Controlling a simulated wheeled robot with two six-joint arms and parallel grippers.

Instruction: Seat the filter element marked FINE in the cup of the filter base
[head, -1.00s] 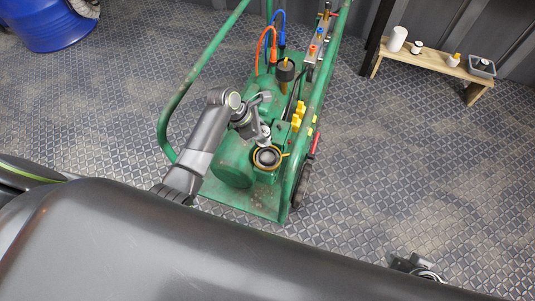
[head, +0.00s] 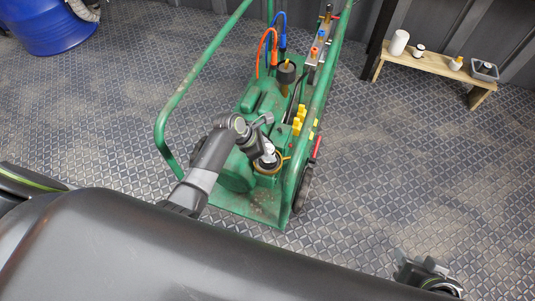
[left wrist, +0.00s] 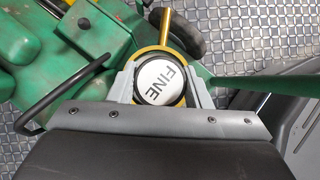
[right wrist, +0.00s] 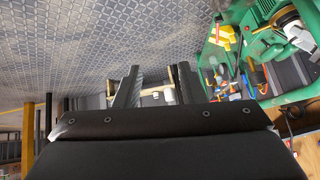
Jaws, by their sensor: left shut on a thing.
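The filter element marked FINE (left wrist: 159,81) has a white top with black lettering and a dark rim. My left gripper (left wrist: 160,88) is shut on it, one finger on each side. The cup of the filter base, with its yellow ring (left wrist: 181,58) and yellow handle, shows around and behind the element in the left wrist view. I cannot tell how deep the element sits in the cup. In the head view my left gripper (head: 266,154) is over the cup's yellow ring (head: 268,170), covering part of it. My right gripper (right wrist: 156,75) is open and empty, away from the cart.
The green cart (head: 245,208) carries the filter base, with tube rails at both sides, hoses and yellow valves (head: 299,118). A wooden bench (head: 430,68) at the back right holds several small containers. A blue drum (head: 50,25) stands at the far left.

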